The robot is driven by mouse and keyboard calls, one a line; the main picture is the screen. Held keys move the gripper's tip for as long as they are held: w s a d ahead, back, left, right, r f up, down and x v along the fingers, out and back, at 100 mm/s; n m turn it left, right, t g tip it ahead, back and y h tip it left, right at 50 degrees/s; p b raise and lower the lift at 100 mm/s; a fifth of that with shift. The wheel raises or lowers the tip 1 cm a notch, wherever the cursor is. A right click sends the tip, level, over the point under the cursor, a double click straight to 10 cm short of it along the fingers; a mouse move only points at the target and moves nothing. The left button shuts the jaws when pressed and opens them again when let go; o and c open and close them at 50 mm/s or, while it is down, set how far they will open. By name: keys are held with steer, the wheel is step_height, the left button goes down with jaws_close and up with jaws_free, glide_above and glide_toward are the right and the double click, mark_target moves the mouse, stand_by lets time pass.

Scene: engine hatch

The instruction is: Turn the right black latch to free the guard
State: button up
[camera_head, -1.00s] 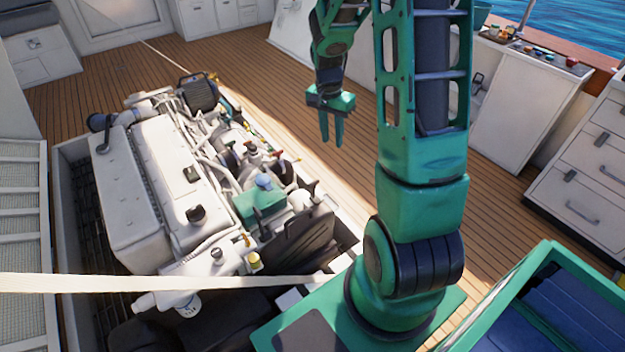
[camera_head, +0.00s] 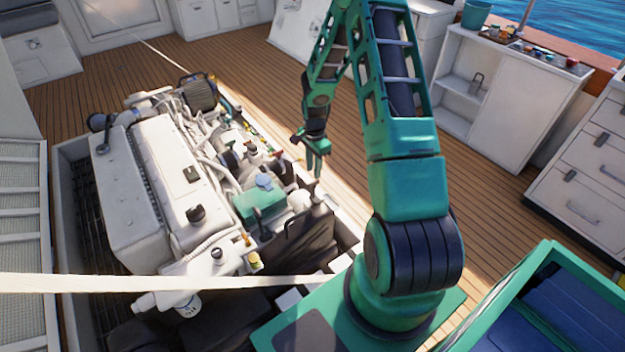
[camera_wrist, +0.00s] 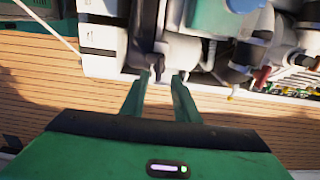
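The engine (camera_head: 150,175) sits in an open hatch in the deck. A black guard (camera_head: 303,232) covers part of its near right side in the head view. A dark upright latch-like piece (camera_wrist: 158,50) shows in the wrist view, just beyond my fingertips; its lower end is close to the gap between them. My gripper (camera_wrist: 157,82) is open, its two green fingers apart with nothing held. In the head view my gripper (camera_head: 317,168) points down above the hatch's right edge, close to the guard. I cannot tell whether a finger touches the latch.
A pale strap (camera_head: 150,283) crosses the front of the hatch. A green box (camera_head: 258,203) and pipes crowd the engine beside the guard. Wooden deck (camera_head: 275,80) behind and right of the hatch is clear. White drawers (camera_head: 585,170) stand at the right.

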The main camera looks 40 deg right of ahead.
mark_target(314, 181)
step_height(314, 181, down, 6)
steer(key=shift+r, duration=0.1)
stand_by(0.4)
jaws_close()
